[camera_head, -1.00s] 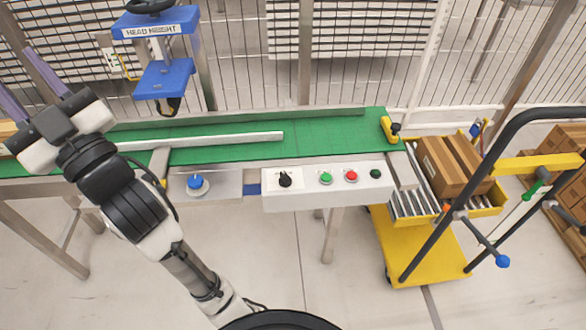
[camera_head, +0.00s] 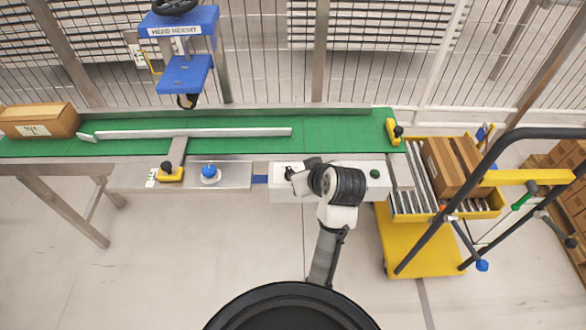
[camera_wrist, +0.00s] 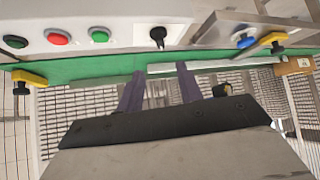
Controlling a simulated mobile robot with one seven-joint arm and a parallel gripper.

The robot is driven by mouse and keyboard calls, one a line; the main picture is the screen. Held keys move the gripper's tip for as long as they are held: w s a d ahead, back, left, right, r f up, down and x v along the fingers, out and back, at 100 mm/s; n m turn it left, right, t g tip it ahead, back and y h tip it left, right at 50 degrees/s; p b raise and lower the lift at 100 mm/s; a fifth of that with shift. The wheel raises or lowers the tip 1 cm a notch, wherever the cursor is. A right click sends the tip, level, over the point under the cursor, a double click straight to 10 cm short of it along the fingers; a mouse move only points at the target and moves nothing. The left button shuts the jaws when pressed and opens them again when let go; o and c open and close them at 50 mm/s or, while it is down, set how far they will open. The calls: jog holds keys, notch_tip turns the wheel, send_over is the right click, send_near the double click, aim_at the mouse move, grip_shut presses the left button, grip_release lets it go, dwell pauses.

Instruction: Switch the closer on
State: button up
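The white control panel (camera_head: 380,168) is on the front of the green conveyor. In the wrist view, where the scene is upside down, it carries a black rotary knob (camera_wrist: 157,34), a green button (camera_wrist: 99,35), a red button (camera_wrist: 58,38) and a dark green button (camera_wrist: 15,42). My gripper (camera_wrist: 160,70) has its two purple fingers apart with nothing between them. The fingertips point toward the knob, apart from it in the picture. In the head view my wrist covers the green and red buttons. The blue unit (camera_head: 180,22) labelled HEAD HEIGHT stands behind the conveyor.
A blue button (camera_head: 209,171) and a yellow clamp (camera_head: 171,173) are left of the panel. A carton (camera_head: 38,121) sits at the belt's left end. A yellow cart (camera_head: 425,250) with cartons stands at the right. A mesh fence closes the back. The floor in front is clear.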

aim_at(290, 170)
jog(key=p+x, duration=0.1)
jog(key=x, duration=1)
jog(key=shift+w+a+f, duration=0.1)
jog(key=shift+w+f, duration=0.15)
jog(key=shift+w, duration=0.05)
grip_shut()
